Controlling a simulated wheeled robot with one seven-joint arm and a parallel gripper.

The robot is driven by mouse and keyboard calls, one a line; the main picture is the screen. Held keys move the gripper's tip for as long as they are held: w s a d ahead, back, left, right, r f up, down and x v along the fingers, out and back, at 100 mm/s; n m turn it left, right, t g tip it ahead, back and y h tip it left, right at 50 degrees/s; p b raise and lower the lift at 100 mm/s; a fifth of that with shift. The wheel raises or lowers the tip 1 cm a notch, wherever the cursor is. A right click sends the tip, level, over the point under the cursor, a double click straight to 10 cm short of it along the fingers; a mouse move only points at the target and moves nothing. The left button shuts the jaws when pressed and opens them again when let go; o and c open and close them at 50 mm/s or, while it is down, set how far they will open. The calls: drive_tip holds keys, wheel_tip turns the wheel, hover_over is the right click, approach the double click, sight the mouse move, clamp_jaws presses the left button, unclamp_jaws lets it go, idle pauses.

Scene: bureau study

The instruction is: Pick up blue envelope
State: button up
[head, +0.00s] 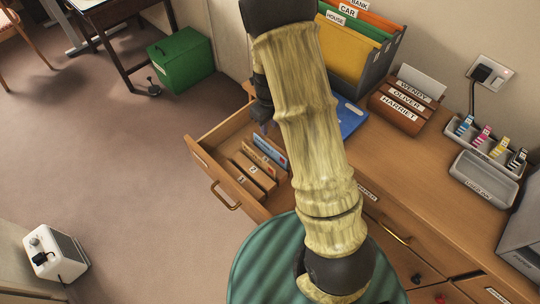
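My arm crosses the middle of the head view, and my dark gripper (264,124) hangs at its left side, above the open drawer. Its fingers are small and partly hidden, so whether they are open or shut is unclear. A thin blue upright piece (270,144), possibly an envelope, stands in the drawer (202,160) just below the gripper. Whether they touch is unclear. A larger flat blue item (350,117) lies on the desk, partly hidden behind my arm. I cannot tell which of these is the blue envelope.
Wooden labelled dividers (251,172) stand in the drawer. On the desk (400,170) are a file holder (384,65) with coloured folders, a wooden name rack (402,107), a cartridge tray (483,143) and a grey tray (483,178). A green box (181,60) stands on the floor, which is largely clear.

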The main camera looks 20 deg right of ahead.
sight(270, 148)
wheel_tip(270, 148, down, 7)
drive_tip(key=shift+b, duration=0.35)
drive_tip(key=shift+s+f, duration=0.2)
drive_tip(key=shift+f, duration=1.15)
drive_tip(key=shift+s+f, duration=0.2)
drive_tip(key=shift+f, duration=1.15)
clamp_jaws()
